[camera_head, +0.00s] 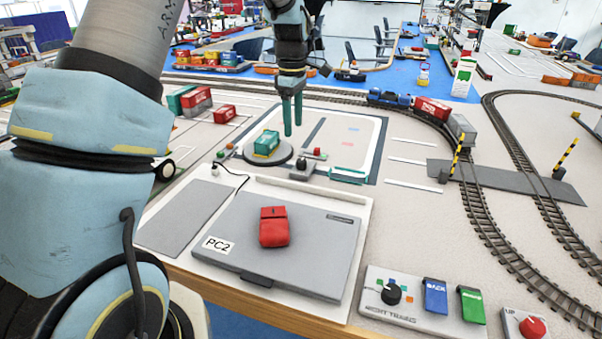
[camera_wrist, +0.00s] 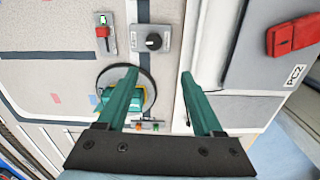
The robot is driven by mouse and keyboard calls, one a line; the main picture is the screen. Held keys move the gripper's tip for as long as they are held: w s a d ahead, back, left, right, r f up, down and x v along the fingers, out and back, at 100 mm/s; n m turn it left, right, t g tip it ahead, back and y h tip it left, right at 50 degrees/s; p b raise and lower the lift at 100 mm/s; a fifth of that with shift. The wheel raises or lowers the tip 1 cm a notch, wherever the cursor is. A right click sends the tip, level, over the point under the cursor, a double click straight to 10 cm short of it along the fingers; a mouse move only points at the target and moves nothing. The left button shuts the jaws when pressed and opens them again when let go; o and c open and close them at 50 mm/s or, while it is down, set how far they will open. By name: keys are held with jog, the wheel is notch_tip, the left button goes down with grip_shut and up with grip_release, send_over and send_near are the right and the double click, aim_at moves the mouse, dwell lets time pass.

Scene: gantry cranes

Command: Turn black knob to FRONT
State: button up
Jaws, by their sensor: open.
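A small black knob (camera_head: 301,164) stands on a light plate beside the round turntable. In the wrist view the knob (camera_wrist: 153,41) has a white pointer mark, and its plate lies just beyond my fingertips. Another black knob (camera_head: 391,294) sits on the NIGHT TRAINS panel at the front right, beside blue and green labelled pieces. I cannot read FRONT at either knob. My gripper (camera_head: 292,130) points down with its green fingers apart and nothing between them. In the wrist view, my gripper (camera_wrist: 159,73) has its fingers on either side of a gap and touches neither knob.
A green container (camera_head: 266,143) stands on the dark turntable (camera_head: 283,155). A red switch (camera_wrist: 102,33) is beside the knob plate. A laptop marked PC2 (camera_head: 310,225) carries a red object (camera_head: 274,227). Rails (camera_head: 475,200) and barriers lie to the right.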

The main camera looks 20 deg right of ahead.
aim_at(302, 160)
jog(key=shift+n, duration=0.3)
jog(key=f, duration=0.4)
jog(key=d+f+p, duration=0.1)
jog(key=f, duration=0.2)
jog(key=d+f, duration=0.1)
jog(key=f, duration=0.3)
jog(key=shift+s+d+f+p, duration=0.1)
jog(key=shift+f+p, duration=0.2)
jog(key=shift+p, duration=0.05)
jog(key=shift+c, duration=0.2)
grip_shut()
